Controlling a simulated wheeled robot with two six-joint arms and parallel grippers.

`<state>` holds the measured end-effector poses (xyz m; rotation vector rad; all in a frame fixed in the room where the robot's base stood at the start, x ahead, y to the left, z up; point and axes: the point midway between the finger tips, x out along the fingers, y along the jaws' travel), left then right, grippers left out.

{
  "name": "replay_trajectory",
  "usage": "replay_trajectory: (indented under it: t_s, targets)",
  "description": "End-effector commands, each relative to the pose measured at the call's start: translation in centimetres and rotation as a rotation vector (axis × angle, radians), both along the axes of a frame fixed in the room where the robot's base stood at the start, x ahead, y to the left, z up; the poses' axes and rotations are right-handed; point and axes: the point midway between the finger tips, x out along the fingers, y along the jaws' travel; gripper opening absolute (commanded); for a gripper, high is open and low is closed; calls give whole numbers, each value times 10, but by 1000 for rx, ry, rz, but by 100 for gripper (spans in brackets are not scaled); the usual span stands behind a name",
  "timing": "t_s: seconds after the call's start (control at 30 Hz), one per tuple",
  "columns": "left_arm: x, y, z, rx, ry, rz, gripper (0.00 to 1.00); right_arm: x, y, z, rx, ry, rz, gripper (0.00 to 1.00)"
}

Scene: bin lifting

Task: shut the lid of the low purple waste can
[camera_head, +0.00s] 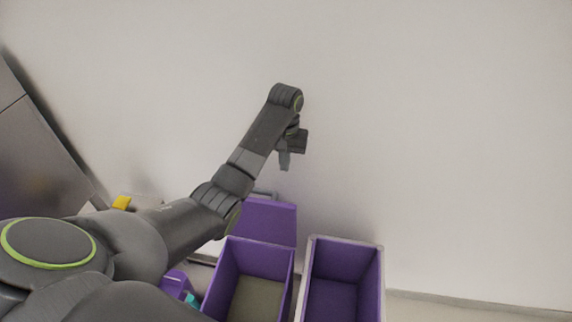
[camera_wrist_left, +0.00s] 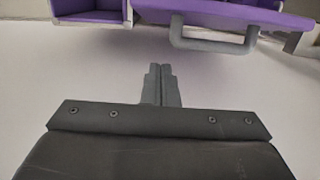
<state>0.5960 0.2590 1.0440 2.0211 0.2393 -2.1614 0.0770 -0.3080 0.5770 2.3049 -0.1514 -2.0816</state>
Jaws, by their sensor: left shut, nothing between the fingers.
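The purple waste can (camera_head: 224,265) stands open at the bottom middle of the head view, with a grey-brown floor inside. Its purple lid (camera_head: 268,222) is raised at the far side, with a grey handle at its top edge. In the left wrist view the lid (camera_wrist_left: 225,15) and its grey handle (camera_wrist_left: 213,42) show upside down at the top. My left gripper (camera_head: 284,166) is above and beyond the lid, pointing down, apart from it. In the wrist view its fingers (camera_wrist_left: 161,70) are together and empty. My right gripper is not in view.
A second open purple bin (camera_head: 375,285) stands just right of the can. A purple thing (camera_head: 175,284) and a teal piece (camera_head: 192,300) show partly behind my left arm. A yellow object (camera_head: 121,202) is at the left, near a grey cabinet (camera_head: 35,150). A plain wall (camera_head: 430,130) stands behind.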

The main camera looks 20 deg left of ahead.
Motion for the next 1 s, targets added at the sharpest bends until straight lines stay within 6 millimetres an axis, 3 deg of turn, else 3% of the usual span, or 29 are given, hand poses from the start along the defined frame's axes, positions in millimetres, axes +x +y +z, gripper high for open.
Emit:
replay_trajectory:
  t_s: [0.03, 0.13, 0.3, 0.43, 0.7, 1.0]
  targets:
    - [-1, 0, -13, 0, 0, 0, 0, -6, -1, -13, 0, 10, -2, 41]
    - [-1, -1, -25, 0, 0, 0, 0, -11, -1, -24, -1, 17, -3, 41]
    - [-4, -1, -58, 0, 2, 0, 0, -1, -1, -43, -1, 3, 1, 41]
    - [-6, -2, -77, -1, 5, -1, 0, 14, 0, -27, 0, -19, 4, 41]
    - [-36, -9, -79, -1, -1, -2, 0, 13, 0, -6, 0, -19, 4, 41]
    - [-44, -11, -82, 0, -2, -1, 0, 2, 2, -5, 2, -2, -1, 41]
